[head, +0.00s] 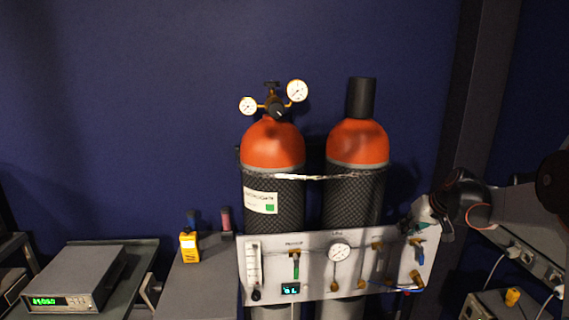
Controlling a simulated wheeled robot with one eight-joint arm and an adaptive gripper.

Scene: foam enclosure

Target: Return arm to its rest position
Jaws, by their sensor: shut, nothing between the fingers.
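My arm reaches in from the right edge. Its end, my gripper (416,229), is shut and empty, small and partly dark in the view. It is at the upper right corner of the white gas panel (315,283), in front of or beside the panel's right-hand fittings. I cannot tell whether it touches the panel.
Two orange-topped gas cylinders (272,146) (357,144) stand behind the panel, held by a strap. A grey instrument (73,278) and a yellow meter (189,246) sit at left. Sockets (530,262) with cables are at right. The blue wall above is clear.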

